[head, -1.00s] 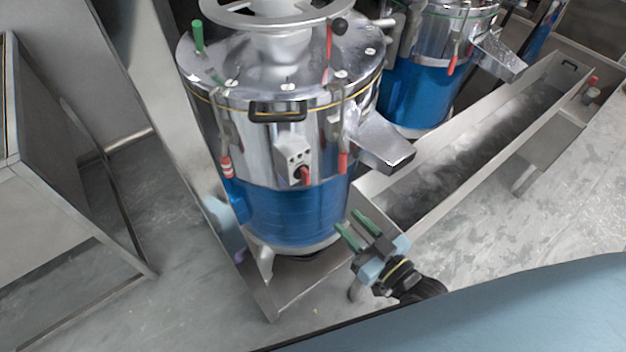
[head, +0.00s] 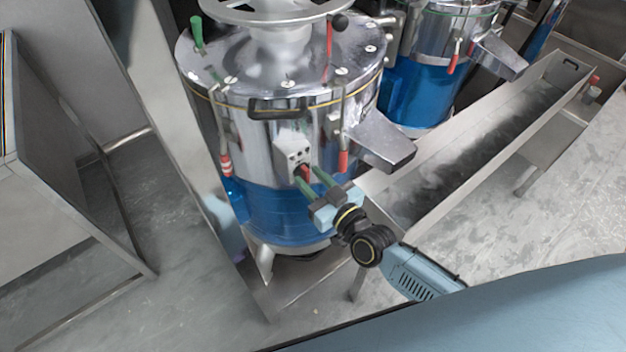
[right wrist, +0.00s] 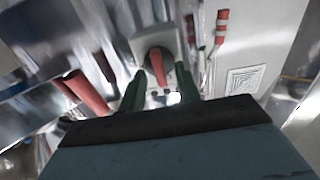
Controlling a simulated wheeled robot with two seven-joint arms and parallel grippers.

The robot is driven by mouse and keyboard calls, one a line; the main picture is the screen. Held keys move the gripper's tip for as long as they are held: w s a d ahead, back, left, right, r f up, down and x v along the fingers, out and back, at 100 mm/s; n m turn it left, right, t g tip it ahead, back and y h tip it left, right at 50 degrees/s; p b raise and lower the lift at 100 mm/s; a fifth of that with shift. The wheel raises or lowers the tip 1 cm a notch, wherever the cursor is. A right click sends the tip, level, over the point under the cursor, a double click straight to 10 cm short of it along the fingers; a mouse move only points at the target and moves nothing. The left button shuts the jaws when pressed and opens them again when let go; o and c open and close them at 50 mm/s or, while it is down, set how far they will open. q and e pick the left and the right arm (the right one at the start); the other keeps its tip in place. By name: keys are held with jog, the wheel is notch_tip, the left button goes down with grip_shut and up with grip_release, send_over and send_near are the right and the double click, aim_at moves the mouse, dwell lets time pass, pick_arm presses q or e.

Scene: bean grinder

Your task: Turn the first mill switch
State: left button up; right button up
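The first mill (head: 285,130) is a shiny steel drum with a blue lower band. On its front is a light switch box (head: 294,152) with a red switch handle (head: 304,172). My right gripper (head: 308,180) has its green fingers at the switch, one on each side of the red handle. In the right wrist view the red handle (right wrist: 157,66) shows between the two green fingers (right wrist: 168,85), which stand apart. I see no clear contact between fingers and handle. My left gripper is not in view.
A second mill (head: 440,60) stands behind to the right. A long metal trough (head: 470,150) runs beside the mills. The first mill's spout (head: 385,148) juts out right of the switch, and red-gripped latches (head: 343,160) hang nearby. A steel table (head: 60,200) stands left.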

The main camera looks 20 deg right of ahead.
grip_shut()
